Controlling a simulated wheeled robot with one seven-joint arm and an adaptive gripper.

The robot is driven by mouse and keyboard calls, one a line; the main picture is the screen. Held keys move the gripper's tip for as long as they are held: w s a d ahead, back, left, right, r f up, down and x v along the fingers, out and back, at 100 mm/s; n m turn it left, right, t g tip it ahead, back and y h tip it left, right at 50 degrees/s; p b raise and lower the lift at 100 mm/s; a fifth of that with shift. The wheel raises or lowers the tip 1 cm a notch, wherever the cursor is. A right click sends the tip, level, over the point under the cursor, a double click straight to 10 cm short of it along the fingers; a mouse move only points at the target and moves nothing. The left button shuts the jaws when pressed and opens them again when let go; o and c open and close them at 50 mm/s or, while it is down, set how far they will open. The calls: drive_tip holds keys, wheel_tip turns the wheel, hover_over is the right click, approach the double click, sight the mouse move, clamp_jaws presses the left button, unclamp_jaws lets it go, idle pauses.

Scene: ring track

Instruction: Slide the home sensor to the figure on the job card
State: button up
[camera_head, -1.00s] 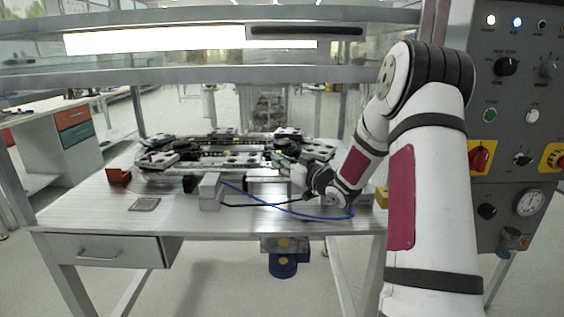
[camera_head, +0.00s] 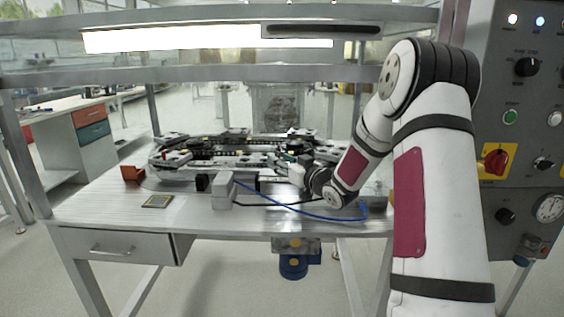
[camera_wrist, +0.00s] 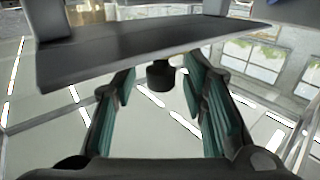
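My gripper (camera_head: 290,165) is small in the head view, low at the right front of the ring track (camera_head: 225,150) on the bench. In the wrist view my gripper (camera_wrist: 158,78) is open, with its teal-padded fingers apart. A short dark round piece (camera_wrist: 160,76) shows between the fingers, below a wide dark plate (camera_wrist: 150,45). I cannot tell whether the fingers touch it or whether it belongs to the home sensor. The home sensor cannot be picked out in the head view. A small dark card with a yellow edge (camera_head: 157,201) lies at the front left; its figure is unreadable.
A light grey block (camera_head: 223,193) and a black block (camera_head: 203,183) stand before the track. An orange-brown holder (camera_head: 132,173) is at the left. A blue cable (camera_head: 300,212) loops along the front. A control panel (camera_head: 520,140) stands at the right. The front left bench top is mostly clear.

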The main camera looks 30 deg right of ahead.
drive_tip(key=shift+s, duration=0.1)
drive_tip(key=s, duration=1.1)
drive_tip(key=shift+s+d, duration=0.4)
drive_tip(key=shift+d, duration=0.05)
drive_tip(key=s+a+r+g+h, duration=0.1)
drive_tip(key=s+a+g, duration=0.6)
drive_tip(key=s, duration=0.6)
drive_tip(key=s+a+m+g, duration=0.1)
drive_tip(key=s+a+g, duration=0.4)
drive_tip(key=s+a, duration=0.7)
drive_tip(key=s+a+r+g+h, duration=0.1)
drive_tip(key=s+a+g, duration=0.45)
drive_tip(key=s, duration=0.95)
wheel_tip(320, 180, up, 22)
drive_tip(key=t+p, duration=0.3)
drive_tip(key=p, duration=1.8)
drive_tip(key=shift+w+a+r+t, duration=0.15)
drive_tip(key=shift+w+a+t, duration=0.1)
drive_tip(key=shift+t, duration=0.1)
